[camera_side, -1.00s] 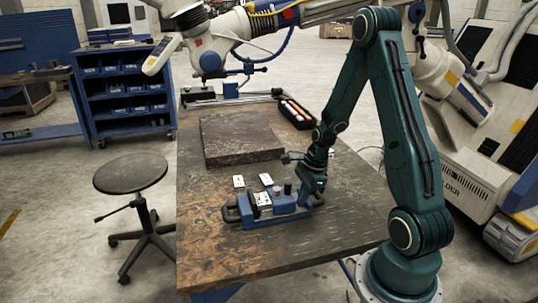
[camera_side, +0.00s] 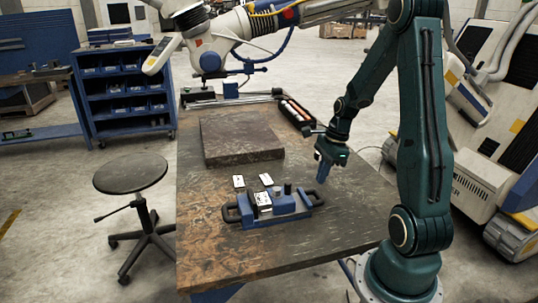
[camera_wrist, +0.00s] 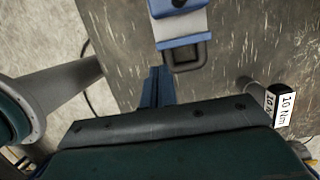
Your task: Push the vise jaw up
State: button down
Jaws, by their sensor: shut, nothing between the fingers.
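The blue vise (camera_side: 278,217) lies on the dark work table, with a looped dark handle at each end. Its blue jaw block (camera_side: 284,203) sits on the bed, right of a pale marked block (camera_side: 263,198). In the wrist view, one end of the vise (camera_wrist: 180,25) with its dark loop handle shows at the top; the rest is out of frame. My gripper (camera_side: 320,178) is above the table, just right of and behind the vise's right handle, apart from it. Its blue fingers (camera_wrist: 157,88) are together and empty, below the loop handle in the wrist view.
Two small white plates (camera_side: 252,181) lie behind the vise. A thick dark slab (camera_side: 240,141) lies farther back. A black tray (camera_side: 293,112) stands at the back right. The table (camera_side: 225,262) is clear in front of the vise.

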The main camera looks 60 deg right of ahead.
aim_at(281, 195)
jog(key=shift+v, duration=1.2)
jog(key=w, duration=0.1)
jog(key=w+f+t+y, duration=0.1)
jog(key=w, duration=0.1)
jog(key=shift+x, duration=5)
jog(key=shift+a, duration=0.1)
